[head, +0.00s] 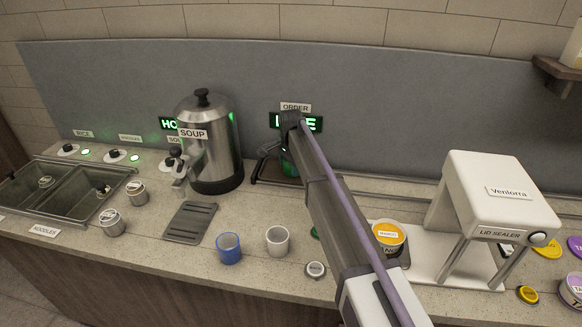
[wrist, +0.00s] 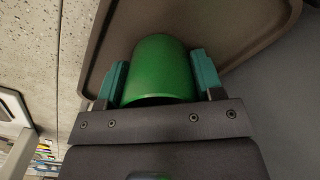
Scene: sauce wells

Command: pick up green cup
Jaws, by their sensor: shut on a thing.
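The green cup (wrist: 160,65) lies between the two teal fingers of my gripper (wrist: 160,80) in the wrist view, with a finger against each side. My gripper is shut on it. In the head view my arm reaches to the back of the counter, below the ORDER sign, and hides much of my gripper (head: 272,152). A green part of the cup (head: 289,168) shows beside the arm there. The dark tray (wrist: 275,15) is behind the cup in the wrist view; I cannot tell whether the cup touches it.
A steel soup urn (head: 212,145) stands left of my gripper. A blue cup (head: 228,250) and a whitish cup (head: 277,242) stand near the counter's front. A mango tub (head: 388,235) and the lid sealer (head: 495,205) are at right. Sunken wells (head: 75,195) are at far left.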

